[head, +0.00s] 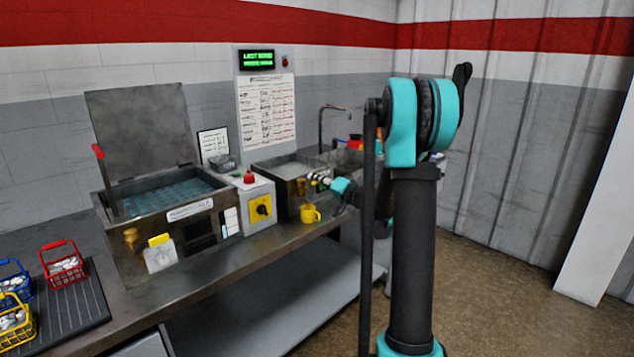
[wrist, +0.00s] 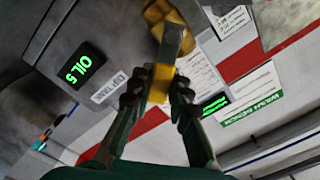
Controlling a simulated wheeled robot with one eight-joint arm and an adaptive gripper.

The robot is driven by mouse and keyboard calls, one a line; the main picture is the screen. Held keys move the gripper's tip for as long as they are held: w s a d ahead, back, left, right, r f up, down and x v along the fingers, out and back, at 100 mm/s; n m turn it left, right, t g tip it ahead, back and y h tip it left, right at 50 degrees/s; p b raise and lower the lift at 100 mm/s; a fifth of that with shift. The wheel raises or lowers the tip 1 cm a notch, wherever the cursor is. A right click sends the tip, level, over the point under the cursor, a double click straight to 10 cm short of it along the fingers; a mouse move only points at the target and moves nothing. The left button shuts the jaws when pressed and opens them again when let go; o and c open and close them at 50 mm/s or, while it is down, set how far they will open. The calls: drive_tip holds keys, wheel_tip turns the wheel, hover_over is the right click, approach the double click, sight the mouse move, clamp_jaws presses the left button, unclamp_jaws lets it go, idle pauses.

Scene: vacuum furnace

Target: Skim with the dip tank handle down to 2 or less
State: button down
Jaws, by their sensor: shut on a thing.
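The dip tank (head: 292,167) stands at the right end of the bench, with pale liquid in its open top. In the wrist view its front carries a "DIP TANK" label (wrist: 109,87) and a lit display (wrist: 79,71) reading "OIL 5". My gripper (head: 320,182) is at the tank's front right. In the wrist view my gripper (wrist: 160,88) is shut on the yellow end of the dip tank handle (wrist: 168,55), a dark lever running from a brass fitting (wrist: 167,14). My fingers cover part of the grip.
Several baskets (head: 62,268) stand on the left of the bench.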

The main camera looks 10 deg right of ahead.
drive_tip(key=c, duration=1.4)
unclamp_jaws()
drive_tip(key=shift+s+d, duration=0.1)
drive_tip(key=v, duration=1.1)
drive_tip(key=shift+s+d, duration=0.2)
drive_tip(key=shift+s, duration=0.15)
